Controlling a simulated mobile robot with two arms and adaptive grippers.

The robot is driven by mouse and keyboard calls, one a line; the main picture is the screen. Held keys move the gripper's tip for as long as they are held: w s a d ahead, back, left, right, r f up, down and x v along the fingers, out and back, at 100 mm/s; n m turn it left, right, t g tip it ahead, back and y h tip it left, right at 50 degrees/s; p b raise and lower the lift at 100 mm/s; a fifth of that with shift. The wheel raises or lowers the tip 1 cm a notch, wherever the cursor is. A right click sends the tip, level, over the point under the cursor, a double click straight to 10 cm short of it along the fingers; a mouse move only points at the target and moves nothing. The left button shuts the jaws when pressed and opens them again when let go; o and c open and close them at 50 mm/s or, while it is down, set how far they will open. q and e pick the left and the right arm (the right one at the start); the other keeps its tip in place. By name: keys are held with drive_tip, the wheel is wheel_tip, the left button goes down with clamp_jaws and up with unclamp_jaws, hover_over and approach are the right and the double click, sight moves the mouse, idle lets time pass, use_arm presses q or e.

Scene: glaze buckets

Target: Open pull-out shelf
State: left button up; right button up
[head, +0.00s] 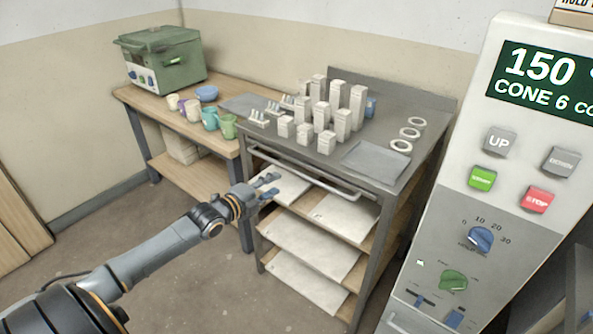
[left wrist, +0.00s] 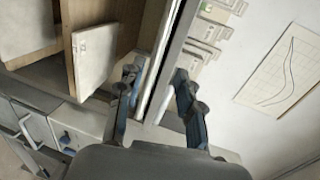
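The pull-out shelf is in the grey metal workbench (head: 375,160) in the middle of the head view. A long bar handle (head: 305,173) runs along its front under the top, and the shelf looks shut. My left gripper (head: 276,184) is in front of the bench, near the left part of the handle and slightly below it in the picture. Its blue fingers are apart and empty. In the left wrist view the open fingers (left wrist: 155,78) stand either side of a pale bar or edge; I cannot tell whether they touch it. My right gripper is not in view.
Pale kiln posts (head: 320,114) and white rings (head: 401,146) stand on the bench top. Lower shelves hold pale slabs (head: 310,245). A wooden table (head: 125,95) with cups and a green box stands left. A control panel (head: 500,150) is close at right. Floor in front is clear.

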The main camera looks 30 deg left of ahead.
sight(295, 173)
use_arm(q)
drive_tip(key=x, duration=0.5)
drive_tip(key=b+x, duration=0.1)
drive_tip(key=x, duration=0.4)
drive_tip(key=shift+w+f+b, duration=0.25)
drive_tip(key=shift+b, duration=0.05)
drive_tip(key=shift+w, duration=0.65)
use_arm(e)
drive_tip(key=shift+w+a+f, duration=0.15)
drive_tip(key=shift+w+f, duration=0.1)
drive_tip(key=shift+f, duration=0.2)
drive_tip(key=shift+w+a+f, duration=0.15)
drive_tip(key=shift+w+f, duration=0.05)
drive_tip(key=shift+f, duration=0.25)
use_arm(q)
clamp_jaws()
drive_tip(key=shift+f, duration=0.1)
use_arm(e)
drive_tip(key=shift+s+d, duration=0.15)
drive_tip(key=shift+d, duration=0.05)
